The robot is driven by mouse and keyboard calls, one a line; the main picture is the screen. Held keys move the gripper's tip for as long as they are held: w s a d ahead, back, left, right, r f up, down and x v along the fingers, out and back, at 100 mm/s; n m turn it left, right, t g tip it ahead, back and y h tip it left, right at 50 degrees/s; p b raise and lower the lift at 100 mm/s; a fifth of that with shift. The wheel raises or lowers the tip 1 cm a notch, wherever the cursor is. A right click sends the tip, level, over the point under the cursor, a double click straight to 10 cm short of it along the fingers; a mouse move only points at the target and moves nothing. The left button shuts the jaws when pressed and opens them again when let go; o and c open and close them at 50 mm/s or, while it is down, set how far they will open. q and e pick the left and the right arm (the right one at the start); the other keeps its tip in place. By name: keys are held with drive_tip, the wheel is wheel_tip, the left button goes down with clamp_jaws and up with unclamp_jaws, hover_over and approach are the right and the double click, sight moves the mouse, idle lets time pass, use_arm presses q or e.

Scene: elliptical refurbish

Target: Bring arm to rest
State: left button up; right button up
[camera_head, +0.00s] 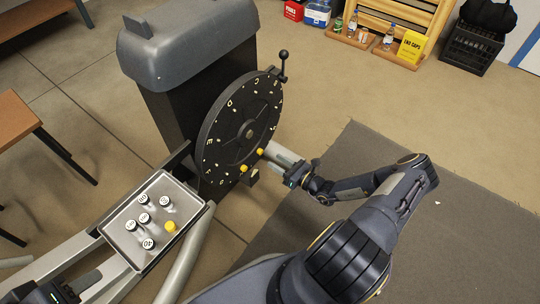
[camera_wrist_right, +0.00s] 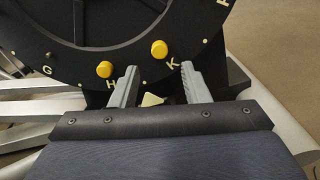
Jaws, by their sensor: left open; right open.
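My right arm reaches in from the lower right. My right gripper (camera_head: 268,161) is at the lower rim of the black lettered disc (camera_head: 233,117) of the elliptical machine. In the right wrist view the gripper (camera_wrist_right: 158,72) is open, its fingers apart and nothing held. Two yellow pegs, one on the left (camera_wrist_right: 105,69) and one on the right (camera_wrist_right: 159,49), sit on the disc just beyond the fingertips. A small pale block (camera_wrist_right: 152,99) shows between the fingers. My left gripper (camera_head: 78,287) is only partly in view at the lower left, low beside the tray.
A metal tray (camera_head: 112,226) with several numbered white-topped pieces and a yellow peg (camera_head: 170,226) lies left of my right arm. A grey-hooded housing (camera_head: 190,45) stands behind the disc. A table (camera_head: 15,120) is at left. Open floor (camera_head: 340,90) lies right of the disc.

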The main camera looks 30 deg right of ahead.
drive_tip(key=shift+v, duration=0.85)
drive_tip(key=s+a+r+n+g+y, duration=0.1)
drive_tip(key=s+a+r+n+g, duration=0.1)
drive_tip(key=a+r+n+g, duration=0.4)
drive_tip(key=s+a+r+n+g+y, duration=0.1)
drive_tip(key=a+r+n+g+y, duration=0.15)
drive_tip(key=r+n, duration=0.65)
drive_tip(key=s+a+r+n+g+y, duration=0.15)
drive_tip(key=a+r+n+g, duration=0.35)
drive_tip(key=r, duration=0.5)
drive_tip(key=s+r+n+t+h, duration=0.1)
drive_tip(key=s+r+n+h, duration=0.4)
drive_tip(key=s, duration=0.4)
drive_tip(key=s+r+n+t+h, duration=0.2)
drive_tip(key=s+r+n+h, duration=0.1)
drive_tip(key=s+r+n, duration=0.45)
wheel_tip(320, 180, up, 32)
drive_tip(key=s+p, duration=0.1)
drive_tip(key=p, duration=3.2)
drive_tip(key=shift+s+a, duration=0.3)
drive_tip(key=shift+s, duration=0.1)
